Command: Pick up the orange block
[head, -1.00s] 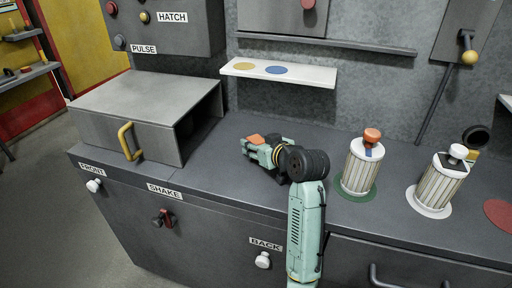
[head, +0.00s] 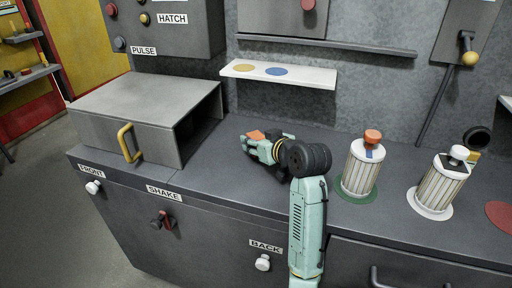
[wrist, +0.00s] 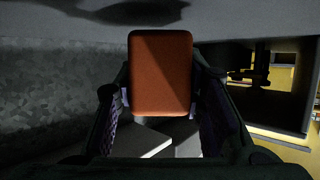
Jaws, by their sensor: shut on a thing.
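The orange block (head: 256,134) is in my gripper (head: 247,143), over the dark counter to the right of the open metal box. In the wrist view the block (wrist: 160,72) fills the middle, its broad face towards the camera. The two fingers of my gripper (wrist: 160,108) are shut on it, one on each side. The gripper hides part of the block in the head view. How high the block is above the counter is hard to tell.
The open metal box (head: 140,104) with a yellow handle stands at left. A white shelf (head: 310,78) with yellow and blue discs is on the wall behind. Two ribbed canisters (head: 360,170) (head: 437,187) stand at right on green and white discs. Counter near the box is clear.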

